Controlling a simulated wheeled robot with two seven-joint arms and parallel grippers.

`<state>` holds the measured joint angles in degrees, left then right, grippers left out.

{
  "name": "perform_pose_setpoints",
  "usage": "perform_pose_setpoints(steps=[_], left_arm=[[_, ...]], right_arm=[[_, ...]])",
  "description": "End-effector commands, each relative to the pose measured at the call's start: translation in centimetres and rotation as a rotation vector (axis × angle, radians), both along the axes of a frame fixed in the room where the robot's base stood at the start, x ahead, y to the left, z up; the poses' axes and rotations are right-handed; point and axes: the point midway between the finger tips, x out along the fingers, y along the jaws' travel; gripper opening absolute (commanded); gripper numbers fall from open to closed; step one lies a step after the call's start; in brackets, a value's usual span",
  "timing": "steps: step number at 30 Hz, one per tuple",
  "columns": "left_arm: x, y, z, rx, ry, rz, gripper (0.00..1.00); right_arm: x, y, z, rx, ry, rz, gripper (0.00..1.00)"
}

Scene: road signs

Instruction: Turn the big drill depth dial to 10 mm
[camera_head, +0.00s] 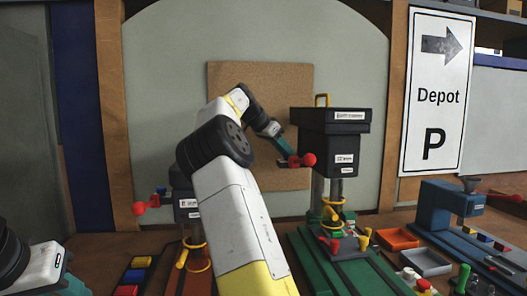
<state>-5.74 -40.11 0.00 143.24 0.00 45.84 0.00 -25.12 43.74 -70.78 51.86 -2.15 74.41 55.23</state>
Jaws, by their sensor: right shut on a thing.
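The big drill (333,142) stands right of centre, with a black head and a green base. A lever with a red ball knob (308,160) sticks out at the left side of its head. My right gripper (292,158) is shut at this lever, right beside the red knob. The gripper hides part of the lever. I cannot make out the depth dial or its markings. My left arm shows only at the lower left edge, and its gripper is out of view.
A smaller drill (187,207) with its own red knob (138,208) stands left, partly behind my right arm. Coloured blocks (134,276) lie at the left. An orange tray (397,238), a grey tray (426,262) and a blue machine (443,207) crowd the right side.

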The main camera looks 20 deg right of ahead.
Motion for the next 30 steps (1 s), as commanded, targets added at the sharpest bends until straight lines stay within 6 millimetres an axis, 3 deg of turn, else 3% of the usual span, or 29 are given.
perform_pose_setpoints(steps=[7, 8, 11, 22, 30], left_arm=[[0.0, 0.0, 0.0, 0.0, 0.0, 0.0, 0.36], [0.0, 0.0, 0.0, 0.0, 0.0, 0.0, 0.36], [0.0, 0.0, 0.0, 0.0, 0.0, 0.0, 0.36], [0.0, 0.0, 0.0, 0.0, 0.0, 0.0, 0.36], [0.0, 0.0, 0.0, 0.0, 0.0, 0.0, 0.36]], right_arm=[[0.0, 0.0, 0.0, 0.0, -0.001, 0.001, 0.0], [0.0, 0.0, 0.0, 0.0, -0.001, 0.001, 0.33], [0.0, 0.0, 0.0, 0.0, -0.001, 0.001, 0.52], [0.0, 0.3, 0.3, 0.0, -0.001, 0.003, 0.52], [-0.4, 3.2, 3.3, -0.001, -0.005, 0.004, 0.52]])
